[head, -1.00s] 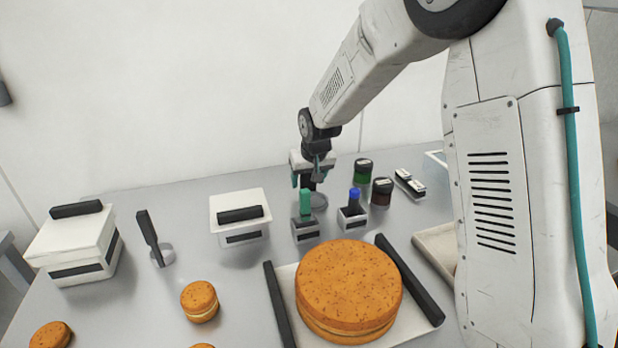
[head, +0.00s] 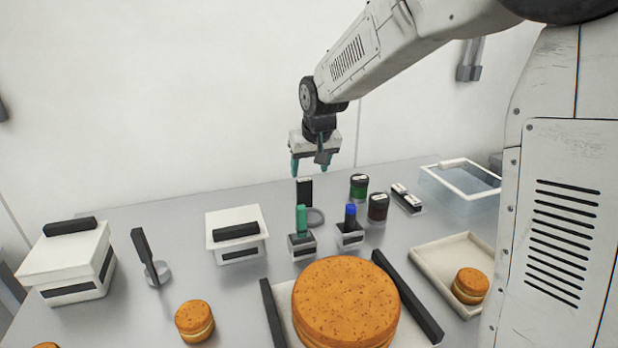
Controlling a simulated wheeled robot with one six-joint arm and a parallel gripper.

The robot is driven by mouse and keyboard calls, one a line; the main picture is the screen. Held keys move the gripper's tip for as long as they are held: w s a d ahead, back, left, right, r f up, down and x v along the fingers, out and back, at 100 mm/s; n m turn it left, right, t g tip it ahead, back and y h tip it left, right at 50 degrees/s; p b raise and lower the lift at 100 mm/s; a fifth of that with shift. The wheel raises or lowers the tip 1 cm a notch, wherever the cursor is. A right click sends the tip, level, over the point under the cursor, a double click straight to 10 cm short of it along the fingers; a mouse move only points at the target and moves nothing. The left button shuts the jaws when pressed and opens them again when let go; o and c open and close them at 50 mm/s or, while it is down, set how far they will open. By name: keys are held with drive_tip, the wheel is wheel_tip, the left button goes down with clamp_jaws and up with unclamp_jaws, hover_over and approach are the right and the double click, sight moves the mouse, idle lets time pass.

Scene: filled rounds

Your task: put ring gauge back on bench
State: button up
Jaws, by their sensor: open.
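The ring gauge, a grey ring (head: 316,217) with an upright black handle (head: 304,190), rests on the bench (head: 215,290) towards the back. The green-topped tool in front hides part of it. My gripper (head: 310,169) is open and empty, with its teal fingertips just above the handle and apart from it.
Green (head: 301,219) and blue (head: 350,216) tools stand in small holders close in front. Two dark jars (head: 359,187) (head: 377,207) stand to the right. A large round cake (head: 346,300) is nearer, and a white lidded box (head: 236,230) is left.

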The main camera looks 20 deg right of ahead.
drive_tip(key=s+d+r+g, duration=0.1)
drive_tip(key=s+r, duration=0.2)
drive_tip(key=s, duration=0.7)
drive_tip(key=s+d+r, duration=0.1)
drive_tip(key=s+r, duration=0.2)
drive_tip(key=s, duration=0.6)
drive_tip(key=s+d+f+g, duration=0.1)
drive_tip(key=s+f+g, duration=0.1)
drive_tip(key=s, duration=1.7)
drive_tip(key=shift+s+f, duration=0.25)
